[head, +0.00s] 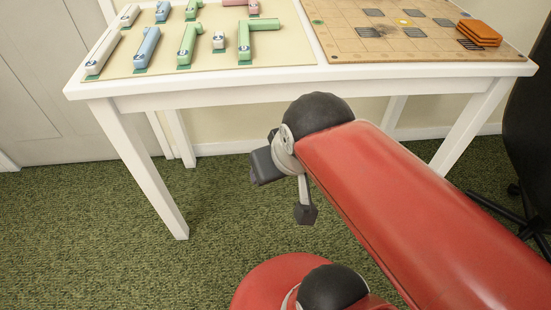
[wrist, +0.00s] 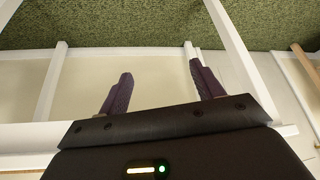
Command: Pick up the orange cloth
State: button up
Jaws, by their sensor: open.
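The orange cloth (head: 480,33) looks like a small, folded, layered stack. It lies on the brown gridded board at the right end of the white table (head: 300,73), near the table's front edge. It does not show in the wrist view. My gripper (wrist: 162,80) is open in the wrist view, with its two purple fingers wide apart and nothing between them. In the head view my red arm reaches toward the table, and its end is below the tabletop, in front of the table. The fingers are not clear there.
The gridded board (head: 350,45) carries several dark striped patches and a yellow disc. A beige board (head: 290,45) at left holds several white, blue, green and pink pieces. A black chair (head: 535,140) stands at right. Green carpet (head: 90,230) is open at left.

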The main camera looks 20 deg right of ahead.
aim_at(480, 33)
jog(key=z, duration=1.9)
